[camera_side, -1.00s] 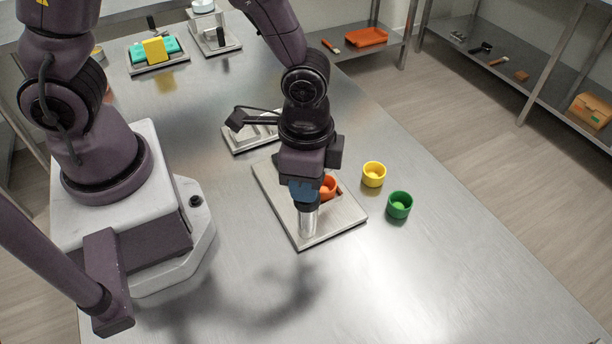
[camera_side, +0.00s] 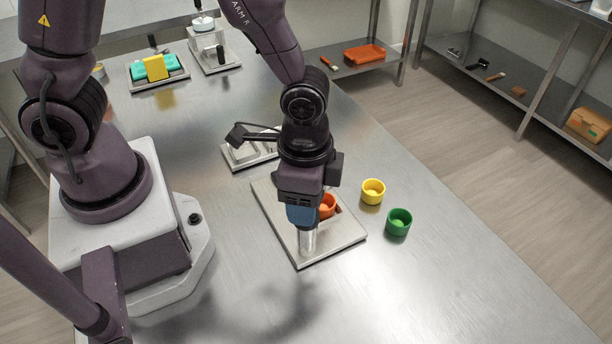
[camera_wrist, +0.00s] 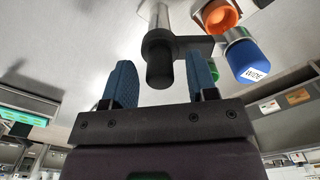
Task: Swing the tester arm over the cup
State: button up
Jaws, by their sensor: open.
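The tester stands on a flat metal plate (camera_side: 335,244) in the side view. Its silver post (camera_side: 307,240) shows below my gripper (camera_side: 302,215), which hides the upper part. In the wrist view the post (camera_wrist: 158,14) meets a dark upright grip (camera_wrist: 160,65). A grey arm (camera_wrist: 200,45) runs right from there to a blue end marked "WIDE" (camera_wrist: 247,58). My gripper (camera_wrist: 161,68) is open, its blue fingers on either side of the dark grip with a gap each side. The orange cup (camera_wrist: 218,16) lies beyond the arm, beside the blue end. It also shows in the side view (camera_side: 327,207), partly hidden.
A yellow cup (camera_side: 373,191) and a green cup (camera_side: 398,222) stand right of the plate. A small metal fixture (camera_side: 246,155) is just behind it. A tray with teal and yellow pieces (camera_side: 157,72) is at the far left. The table's right front is clear.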

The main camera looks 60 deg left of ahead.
notch_tip(320, 180, up, 13)
dwell(0.3)
jog(key=shift+f, duration=0.15)
